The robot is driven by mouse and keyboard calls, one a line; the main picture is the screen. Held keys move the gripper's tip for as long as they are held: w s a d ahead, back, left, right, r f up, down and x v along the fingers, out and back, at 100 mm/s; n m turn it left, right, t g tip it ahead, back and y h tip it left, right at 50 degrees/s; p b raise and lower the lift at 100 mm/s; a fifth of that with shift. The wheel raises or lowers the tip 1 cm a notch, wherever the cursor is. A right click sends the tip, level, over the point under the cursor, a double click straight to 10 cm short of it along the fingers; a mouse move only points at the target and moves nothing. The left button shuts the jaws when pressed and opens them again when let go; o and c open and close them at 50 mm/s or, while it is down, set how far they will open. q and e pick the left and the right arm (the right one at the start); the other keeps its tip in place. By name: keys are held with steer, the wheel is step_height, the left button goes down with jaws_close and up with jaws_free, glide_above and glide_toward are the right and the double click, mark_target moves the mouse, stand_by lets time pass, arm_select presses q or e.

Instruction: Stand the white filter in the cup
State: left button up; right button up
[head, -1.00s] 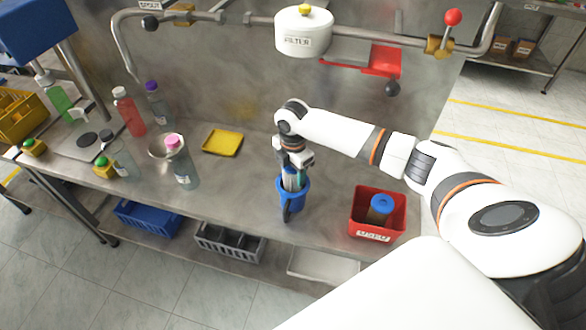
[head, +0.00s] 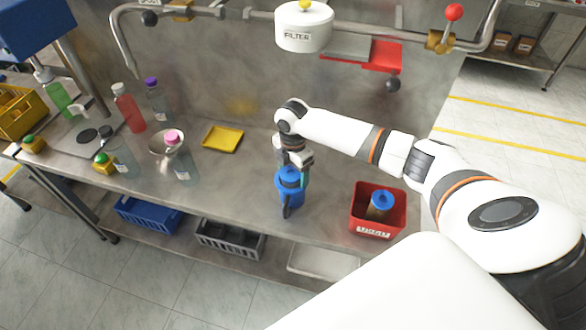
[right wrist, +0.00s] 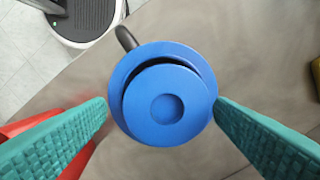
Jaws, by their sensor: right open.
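The blue cup (head: 289,200) with a dark handle stands on the steel bench near its front edge. The filter's blue end cap (right wrist: 167,105) shows inside the cup's rim (right wrist: 125,80) in the right wrist view. A dark gap shows along the cap's upper side. The filter's white body is hidden in the cup. My right gripper (head: 293,172) is above the cup. Its green fingers (right wrist: 162,122) are open on both sides of the cup and cap, holding nothing. My left gripper is not in view.
A red bin (head: 356,222) right of the cup holds a brownish filter with a blue cap (head: 382,199). A white FILTER housing (head: 303,38) hangs on the pipe above. A yellow tray (head: 223,139) and several bottles stand to the left.

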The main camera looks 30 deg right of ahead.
steer(key=shift+r, duration=0.35)
step_height(320, 180, up, 13)
steer(key=b, duration=0.2)
steer(key=shift+f, duration=0.2)
steer(key=shift+f, duration=0.1)
